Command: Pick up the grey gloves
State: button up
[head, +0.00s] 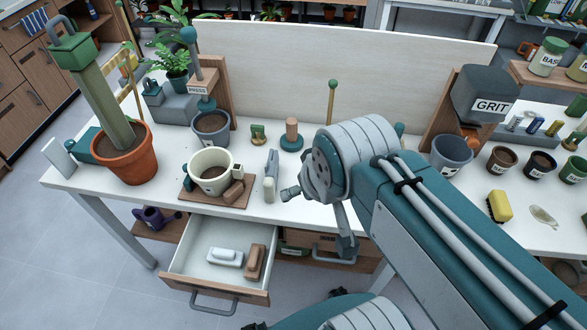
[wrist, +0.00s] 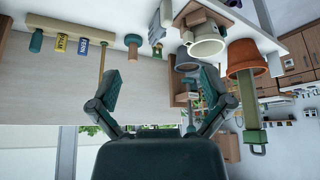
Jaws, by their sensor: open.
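A slim grey item (head: 271,162) lies on the white bench just right of the cream pot (head: 212,172); it may be the grey gloves, but it is too small to be sure. A grey shape (wrist: 166,14) beside the cream pot in the wrist view may be the same item. My gripper (wrist: 160,80) is open and empty, with its two fingers wide apart. It is clear of the bench things. In the head view my arm reaches in from the lower right, and its end hides part of the bench.
An open drawer (head: 185,262) juts out below the bench front, holding a white item and a brown one. A terracotta pot (head: 128,170) with a tall green-grey post stands at left. A GRIT container (head: 484,94) is at right. A pale board (head: 330,65) rises behind.

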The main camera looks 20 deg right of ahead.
aim_at(270, 183)
jog(key=i+j, duration=0.1)
jog(key=j, duration=0.55)
jog(key=i+j, duration=0.1)
jog(key=j, duration=0.6)
